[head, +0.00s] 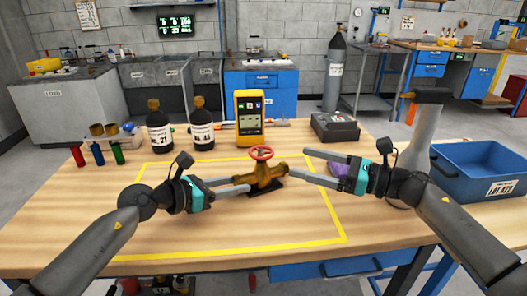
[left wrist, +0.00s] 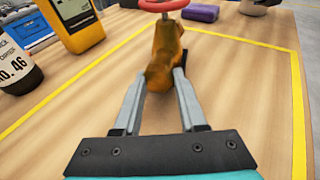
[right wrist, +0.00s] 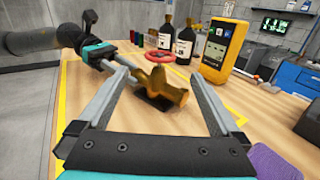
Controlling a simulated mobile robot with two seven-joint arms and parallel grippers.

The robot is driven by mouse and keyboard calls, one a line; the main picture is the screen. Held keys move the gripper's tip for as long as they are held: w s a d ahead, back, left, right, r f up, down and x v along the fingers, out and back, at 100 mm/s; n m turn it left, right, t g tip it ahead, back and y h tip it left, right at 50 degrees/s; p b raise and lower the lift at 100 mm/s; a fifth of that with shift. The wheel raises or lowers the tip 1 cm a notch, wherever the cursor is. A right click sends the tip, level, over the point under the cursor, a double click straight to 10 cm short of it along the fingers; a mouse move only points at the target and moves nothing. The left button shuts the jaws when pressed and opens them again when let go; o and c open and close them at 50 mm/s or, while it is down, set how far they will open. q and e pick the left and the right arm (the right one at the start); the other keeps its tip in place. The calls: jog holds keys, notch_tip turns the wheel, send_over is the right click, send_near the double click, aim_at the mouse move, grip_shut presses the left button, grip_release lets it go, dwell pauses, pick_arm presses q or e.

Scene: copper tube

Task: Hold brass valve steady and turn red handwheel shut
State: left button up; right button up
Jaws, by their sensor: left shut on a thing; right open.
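The brass valve (head: 262,178) stands on a small dark base inside the yellow-taped area of the table. Its red handwheel (head: 261,153) sits on top. My left gripper (head: 246,183) is shut on the left end of the valve body; in the left wrist view its fingers lie on either side of the brass (left wrist: 162,75). My right gripper (head: 306,163) is open and empty, to the right of the valve and apart from it. In the right wrist view the valve (right wrist: 160,90) and red handwheel (right wrist: 161,58) show beyond and between the open fingers.
A yellow meter (head: 249,118) and two dark bottles (head: 203,125) stand behind the valve. A purple block (head: 339,172) lies near my right gripper. A dark box (head: 335,127) and a blue bin (head: 485,172) are to the right. The front of the taped area is clear.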

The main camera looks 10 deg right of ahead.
aim_at(263, 151)
jog(key=x, duration=1.1)
jog(key=shift+c, duration=0.2)
jog(key=shift+s, duration=0.1)
jog(key=c, duration=1.3)
jog(key=shift+o, duration=0.2)
